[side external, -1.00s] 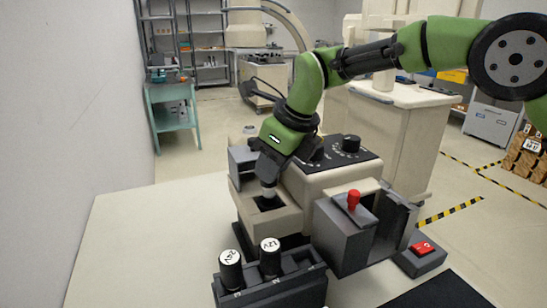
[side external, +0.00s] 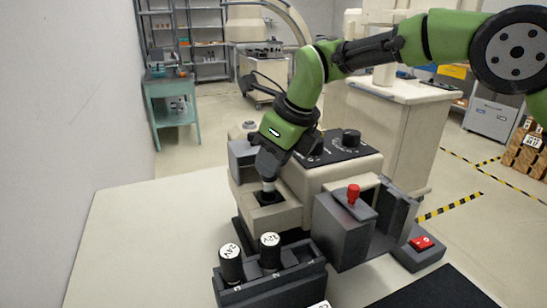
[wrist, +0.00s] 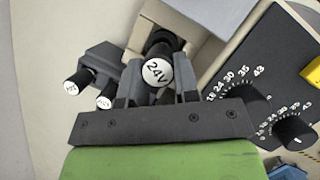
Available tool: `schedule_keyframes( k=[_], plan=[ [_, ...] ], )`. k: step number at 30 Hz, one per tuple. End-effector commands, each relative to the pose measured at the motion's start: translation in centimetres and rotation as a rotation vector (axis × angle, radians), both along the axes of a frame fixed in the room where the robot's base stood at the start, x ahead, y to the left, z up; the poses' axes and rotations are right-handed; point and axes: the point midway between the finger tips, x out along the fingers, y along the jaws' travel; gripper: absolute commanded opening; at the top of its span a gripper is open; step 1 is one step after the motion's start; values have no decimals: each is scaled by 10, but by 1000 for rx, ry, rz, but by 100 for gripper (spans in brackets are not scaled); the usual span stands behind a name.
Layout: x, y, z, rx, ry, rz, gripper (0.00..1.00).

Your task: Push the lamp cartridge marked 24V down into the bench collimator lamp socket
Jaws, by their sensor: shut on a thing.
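My gripper (side external: 267,178) is shut on the lamp cartridge marked 24V (wrist: 157,72), a black cylinder with a white top. In the wrist view its label faces the camera between the two grey fingers (wrist: 158,88). In the side view the gripper points down at the dark square opening of the lamp socket (side external: 271,197) in the cream collimator housing (side external: 282,214). The cartridge's lower end is hidden, so I cannot tell how deep it sits.
A dark rack (side external: 270,291) in front holds two more black cartridges, marked 24V (side external: 230,265) and 12V (side external: 270,252). A grey box with a red-knobbed lever (side external: 353,194) and a red switch (side external: 422,243) stand to the right. The table's left is clear.

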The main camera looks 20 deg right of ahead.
Motion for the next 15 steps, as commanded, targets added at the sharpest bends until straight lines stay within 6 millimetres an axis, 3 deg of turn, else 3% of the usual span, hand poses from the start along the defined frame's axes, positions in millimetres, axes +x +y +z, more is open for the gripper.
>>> schedule_keyframes(
  k=[15],
  plan=[
    [0,0,-5,0,0,0,2]
  ],
)
